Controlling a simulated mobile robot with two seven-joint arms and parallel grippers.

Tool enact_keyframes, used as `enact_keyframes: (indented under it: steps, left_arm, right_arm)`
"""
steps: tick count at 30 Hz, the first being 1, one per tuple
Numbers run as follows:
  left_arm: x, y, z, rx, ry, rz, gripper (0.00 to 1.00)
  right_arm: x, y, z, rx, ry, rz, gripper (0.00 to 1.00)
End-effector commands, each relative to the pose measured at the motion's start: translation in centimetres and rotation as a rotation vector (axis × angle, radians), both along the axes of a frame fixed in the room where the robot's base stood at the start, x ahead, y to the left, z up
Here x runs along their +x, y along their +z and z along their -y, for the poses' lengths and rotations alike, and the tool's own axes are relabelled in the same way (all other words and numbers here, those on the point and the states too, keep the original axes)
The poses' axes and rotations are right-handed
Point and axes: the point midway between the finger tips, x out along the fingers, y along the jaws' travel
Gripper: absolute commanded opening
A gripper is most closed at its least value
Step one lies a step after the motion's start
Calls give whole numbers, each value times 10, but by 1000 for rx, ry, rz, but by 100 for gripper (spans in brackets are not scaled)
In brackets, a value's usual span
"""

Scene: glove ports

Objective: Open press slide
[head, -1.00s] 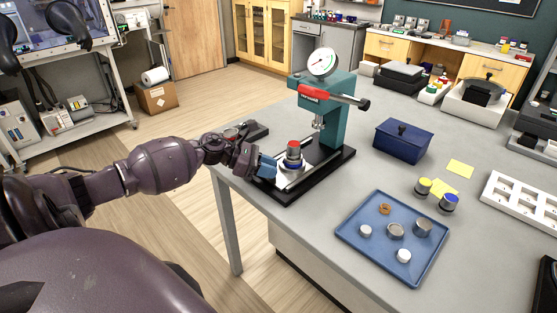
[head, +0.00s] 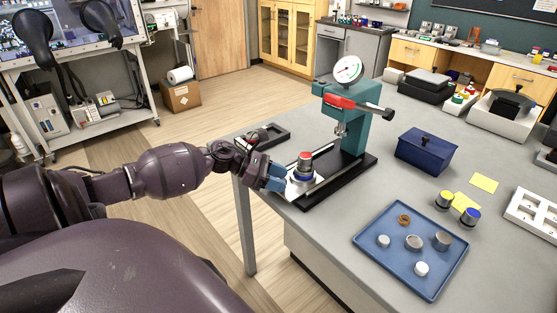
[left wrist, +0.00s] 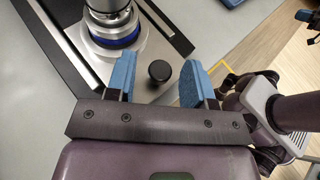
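The teal press (head: 352,125) stands on a black base (head: 345,180) near the table's left edge. Its metal slide (head: 297,190) sits toward the base's outer left end, clear of the ram. A round stack with a red top (head: 304,159) and a blue ring stands on the slide. My left gripper (head: 277,178) is at the slide's outer end. In the left wrist view its blue fingers stand apart, one on each side of the slide's black knob (left wrist: 159,71), with a visible gap on both sides. My right gripper is not in view.
A blue tray (head: 375,234) with several small parts lies in front of the press. A dark blue lidded box (head: 426,152) stands to its right. Yellow notes (head: 484,182) and two capped cylinders lie beyond. A dark holder (head: 265,137) lies behind my left gripper.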

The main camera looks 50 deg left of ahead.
Motion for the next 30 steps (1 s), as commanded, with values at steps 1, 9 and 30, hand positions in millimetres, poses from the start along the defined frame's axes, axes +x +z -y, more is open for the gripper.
enact_keyframes:
  steps: [1, 9, 30]
  left_arm:
    - [0, 0, 0, 0, 0, 0, 49]
    - [-1, 0, -1, 0, 0, 0, 49]
    - [-61, 38, -71, 0, 0, -1, 49]
  right_arm:
    - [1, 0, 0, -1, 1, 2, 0]
    - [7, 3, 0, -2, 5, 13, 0]
    - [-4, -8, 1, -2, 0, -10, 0]
